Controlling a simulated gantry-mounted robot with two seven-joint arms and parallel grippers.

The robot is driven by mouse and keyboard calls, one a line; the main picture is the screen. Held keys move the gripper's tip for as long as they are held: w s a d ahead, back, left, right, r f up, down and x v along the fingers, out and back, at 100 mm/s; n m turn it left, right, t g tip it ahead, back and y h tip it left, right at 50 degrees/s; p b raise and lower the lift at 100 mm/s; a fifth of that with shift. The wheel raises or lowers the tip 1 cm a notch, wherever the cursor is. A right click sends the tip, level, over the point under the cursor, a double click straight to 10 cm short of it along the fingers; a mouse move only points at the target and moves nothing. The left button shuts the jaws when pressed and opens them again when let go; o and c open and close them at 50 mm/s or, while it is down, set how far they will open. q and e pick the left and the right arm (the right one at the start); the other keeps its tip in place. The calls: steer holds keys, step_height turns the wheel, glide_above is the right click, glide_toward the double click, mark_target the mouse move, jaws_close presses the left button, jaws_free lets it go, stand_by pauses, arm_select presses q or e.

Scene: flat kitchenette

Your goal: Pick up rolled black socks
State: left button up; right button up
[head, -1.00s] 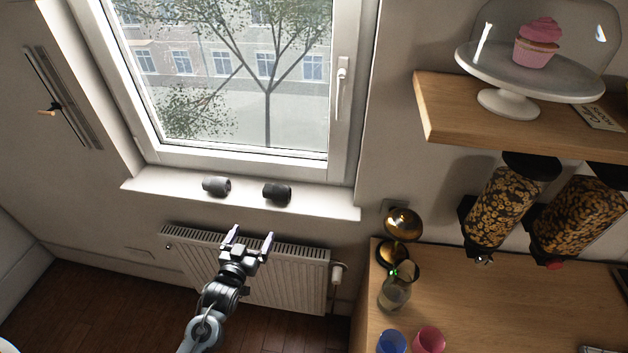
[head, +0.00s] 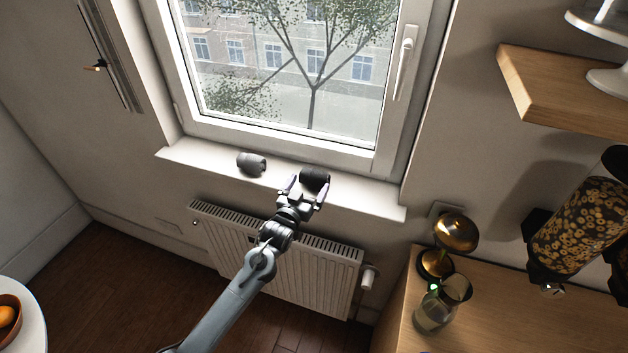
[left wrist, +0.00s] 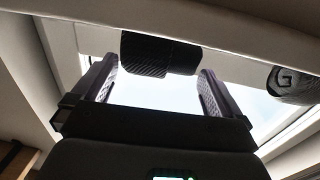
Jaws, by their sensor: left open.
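The rolled black socks (head: 315,177) lie on the white windowsill, right of a rolled grey pair (head: 251,164). My left gripper (head: 306,188) is open at the sill's front edge, its fingers pointing at the black socks. In the left wrist view the black roll (left wrist: 160,53) shows between the two spread fingertips of the left gripper (left wrist: 157,84), and the grey roll (left wrist: 292,84) is off to the right. I cannot tell whether the fingers touch the black roll. My right gripper is not in view.
The windowsill (head: 205,160) runs below a closed window with a white handle (head: 405,62). A radiator (head: 310,268) is under the sill. At right stand a wooden counter (head: 485,310) with a glass jug (head: 440,305) and a brass object (head: 455,233), below a shelf (head: 560,90).

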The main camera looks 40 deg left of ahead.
mark_target(314, 176)
arm_select(q)
steer(key=shift+x, duration=2.7)
steer(key=shift+f, duration=0.1)
steer(key=c, duration=0.7)
